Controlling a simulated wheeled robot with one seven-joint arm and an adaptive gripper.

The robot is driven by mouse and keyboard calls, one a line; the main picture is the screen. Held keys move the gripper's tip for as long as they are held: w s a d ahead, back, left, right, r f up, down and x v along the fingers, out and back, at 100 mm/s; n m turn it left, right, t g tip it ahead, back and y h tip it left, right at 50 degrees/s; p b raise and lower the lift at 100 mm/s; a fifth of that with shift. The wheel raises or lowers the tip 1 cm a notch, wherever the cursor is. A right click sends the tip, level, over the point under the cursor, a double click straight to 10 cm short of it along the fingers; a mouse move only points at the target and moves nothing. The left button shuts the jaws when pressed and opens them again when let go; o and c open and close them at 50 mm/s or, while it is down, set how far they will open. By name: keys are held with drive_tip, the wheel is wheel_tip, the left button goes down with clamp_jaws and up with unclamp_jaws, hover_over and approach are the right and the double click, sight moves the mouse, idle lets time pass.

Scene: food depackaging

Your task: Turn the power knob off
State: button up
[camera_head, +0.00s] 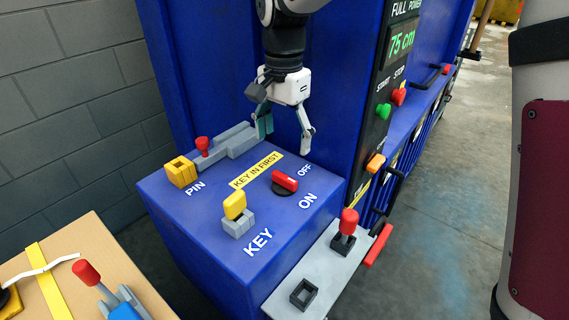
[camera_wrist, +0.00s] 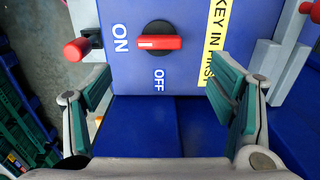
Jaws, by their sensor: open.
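The power knob (camera_head: 285,182) is a red bar handle on a dark round base, on top of the blue box (camera_head: 190,222) between the words ON and OFF. In the wrist view the knob (camera_wrist: 159,42) lies crosswise at upper centre, with ON to its left and OFF below it. My gripper (camera_head: 284,142) is open and empty, pointing down above the back of the box, behind the knob. In the wrist view its two green-padded fingers (camera_wrist: 168,92) are spread wide, with the knob beyond them and not between the pads.
A yellow key (camera_head: 235,206) stands in a grey holder left of the knob. A yellow PIN block (camera_head: 181,172) with a red-knobbed grey latch (camera_head: 203,146) is at the back left. A red-topped lever (camera_head: 348,222) stands on a grey plate at right. A blue panel rises behind.

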sight(285, 176)
wheel_tip(285, 176, down, 10)
drive_tip(key=shift+r+p, duration=0.1)
drive_tip(key=shift+p, duration=0.3)
drive_tip(key=c, duration=1.1)
